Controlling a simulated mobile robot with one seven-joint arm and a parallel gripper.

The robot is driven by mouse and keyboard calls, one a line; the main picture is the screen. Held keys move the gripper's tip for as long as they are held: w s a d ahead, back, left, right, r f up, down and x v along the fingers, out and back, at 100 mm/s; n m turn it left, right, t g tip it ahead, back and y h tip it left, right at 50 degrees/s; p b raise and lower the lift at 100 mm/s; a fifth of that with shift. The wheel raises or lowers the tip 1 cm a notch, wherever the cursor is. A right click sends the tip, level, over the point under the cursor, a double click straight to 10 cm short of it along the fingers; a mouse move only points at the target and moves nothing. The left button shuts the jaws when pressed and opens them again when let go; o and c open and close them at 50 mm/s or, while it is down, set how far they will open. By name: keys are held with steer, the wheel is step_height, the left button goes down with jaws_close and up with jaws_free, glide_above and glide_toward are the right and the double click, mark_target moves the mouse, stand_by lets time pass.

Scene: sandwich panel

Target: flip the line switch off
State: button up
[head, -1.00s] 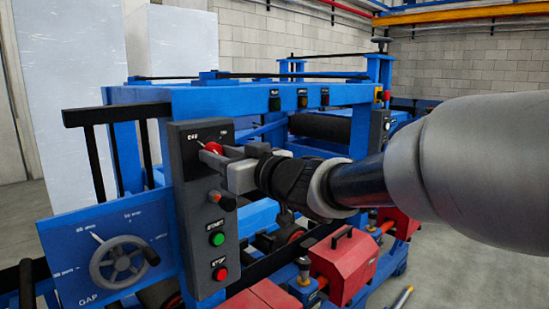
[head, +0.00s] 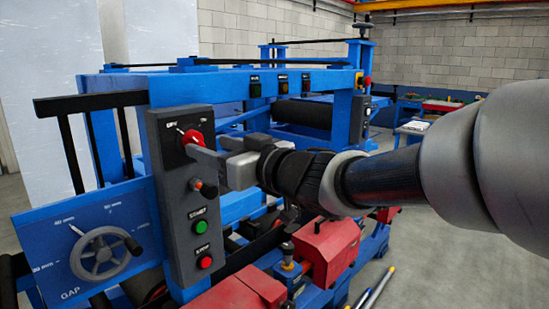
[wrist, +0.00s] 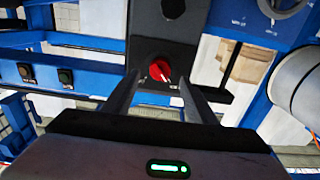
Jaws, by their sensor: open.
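The line switch is a red rotary knob (head: 193,138) at the top of a dark grey control panel (head: 177,200). In the wrist view the red knob (wrist: 160,70) sits between my two finger ends, with a gap on each side. Its white pointer mark leans toward the upper-left label in the head view; the lettering is too small to read surely. My gripper (head: 208,150) is open and reaches in from the right, with its fingertips at the knob. I cannot tell whether a finger touches it.
A gap handwheel (head: 104,253) is at lower left. Blue machine frame (head: 225,84) and red housings (head: 325,250) surround the panel.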

steer(key=p+v, duration=0.1)
steer(key=v, duration=1.1)
steer(key=shift+s, duration=0.2)
steer(key=shift+d, duration=0.15)
steer(key=w+d+m+t+h+p, duration=0.35)
steer(key=d+m+h, duration=0.45)
steer(key=d+h, duration=0.6)
steer(key=s+d+f+m+g+h+p, duration=0.1)
steer(key=s+d+f+m+g+p, duration=0.15)
steer(key=s+d+f+g, duration=0.3)
steer(key=s+a+f+g+y+p, duration=0.1)
steer(key=s+f+g, duration=0.3)
steer(key=s, duration=0.7)
steer(key=shift+s+a+f, duration=0.3)
steer(key=shift+s+f, duration=0.1)
steer(key=shift+f, duration=0.35)
